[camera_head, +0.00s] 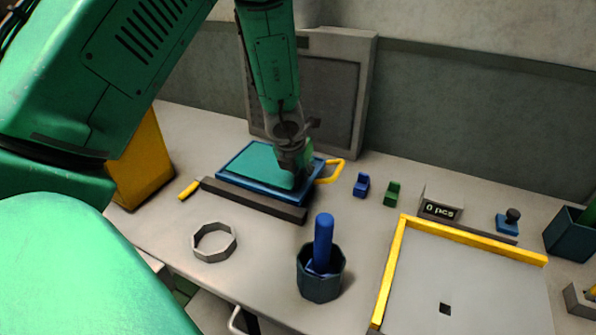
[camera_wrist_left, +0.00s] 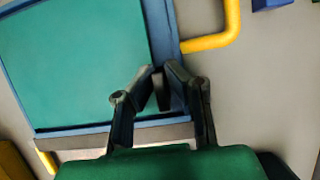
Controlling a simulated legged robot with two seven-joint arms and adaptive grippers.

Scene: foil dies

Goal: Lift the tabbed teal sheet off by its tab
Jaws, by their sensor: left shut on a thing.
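The teal sheet (camera_head: 252,163) lies on a blue tray (camera_head: 227,177) with a yellow handle (camera_head: 334,172) on its right side. In the left wrist view the sheet (camera_wrist_left: 80,65) looks flat inside the blue rim (camera_wrist_left: 163,30). My left gripper (camera_head: 297,172) is at the near right corner of the sheet. Its dark fingers (camera_wrist_left: 161,88) are closed together at the sheet's right edge, shut on the tab. My right gripper is not in view.
A dark bar (camera_head: 254,200) runs along the tray's front and a grey framed panel (camera_head: 342,95) stands behind. A dark cup (camera_head: 320,284) holding a blue cylinder (camera_head: 323,238) and a grey ring (camera_head: 214,257) stand nearer. A yellow-edged board (camera_head: 480,285) lies to the right.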

